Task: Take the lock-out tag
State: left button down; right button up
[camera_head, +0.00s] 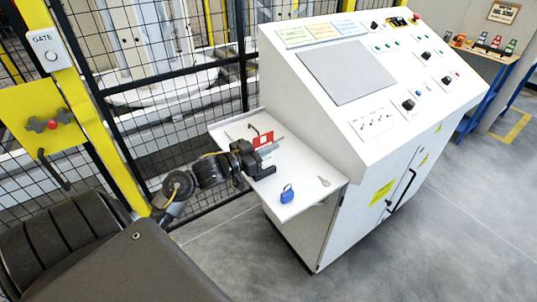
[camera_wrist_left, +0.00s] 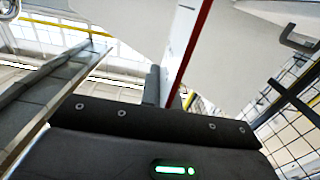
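The lock-out tag (camera_head: 263,140) is a small red plate with a pale mark, standing up at the far part of the white side shelf (camera_head: 237,126). My left gripper (camera_head: 262,152) is right at it, low over the shelf, and hides its lower part. In the left wrist view the tag is a thin red strip (camera_wrist_left: 191,58), nearly edge-on, beside a dark finger (camera_wrist_left: 152,86). Whether the fingers are closed on it cannot be told. A blue padlock (camera_head: 287,194) and a small pale key-like piece (camera_head: 323,181) lie nearer on the shelf. My right gripper is not in view.
A dark hook (camera_head: 254,130) is just behind the tag; a hook (camera_wrist_left: 297,40) also shows in the left wrist view. The white console (camera_head: 350,130) rises right of the shelf. Black mesh fencing (camera_head: 150,90) and a yellow gate post (camera_head: 92,120) stand left.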

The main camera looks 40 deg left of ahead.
pick_arm(q)
jog(key=w+d+r+b, duration=0.1)
jog(key=w+d+r, duration=0.7)
jog(key=w+r, duration=0.2)
jog(key=shift+w+b, duration=0.4)
jog(key=shift+w, duration=0.3)
